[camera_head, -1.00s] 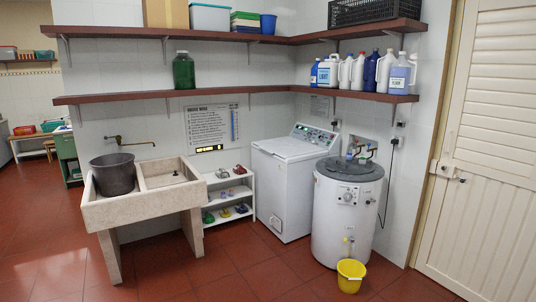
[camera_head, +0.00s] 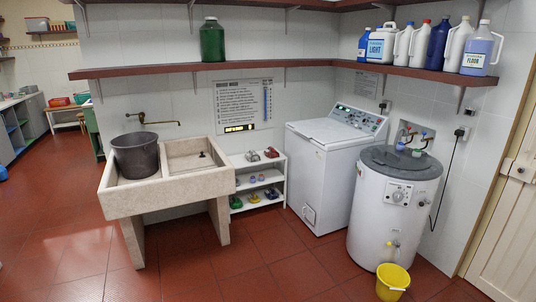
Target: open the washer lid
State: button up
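The white top-loading washer (camera_head: 325,175) stands against the back wall, right of centre. Its lid (camera_head: 325,133) lies flat and closed on top, in front of the raised control panel (camera_head: 357,119) with its knobs and buttons. My gripper is not in view, and no part of my arm shows.
A round white tank with a grey top (camera_head: 392,200) stands close at the washer's right, with a yellow bucket (camera_head: 392,282) before it. A low shoe rack (camera_head: 262,181) and a stone sink (camera_head: 165,192) stand to the left. A shelf (camera_head: 290,67) with bottles hangs above. The red floor in front is clear.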

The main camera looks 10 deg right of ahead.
aim_at(325, 131)
jog(key=i+z, duration=0.4)
jog(key=i, duration=1.55)
jog(key=i+u, duration=0.15)
jog(key=i, duration=0.35)
jog(key=i+l+u, duration=0.1)
jog(key=i, duration=0.4)
jog(key=i+l+u, duration=0.15)
jog(key=i, duration=0.35)
jog(key=i+l+u, duration=0.15)
jog(key=i+l, duration=0.2)
jog(key=i, duration=0.15)
jog(key=i+l+u, duration=0.9)
jog(key=i, duration=0.1)
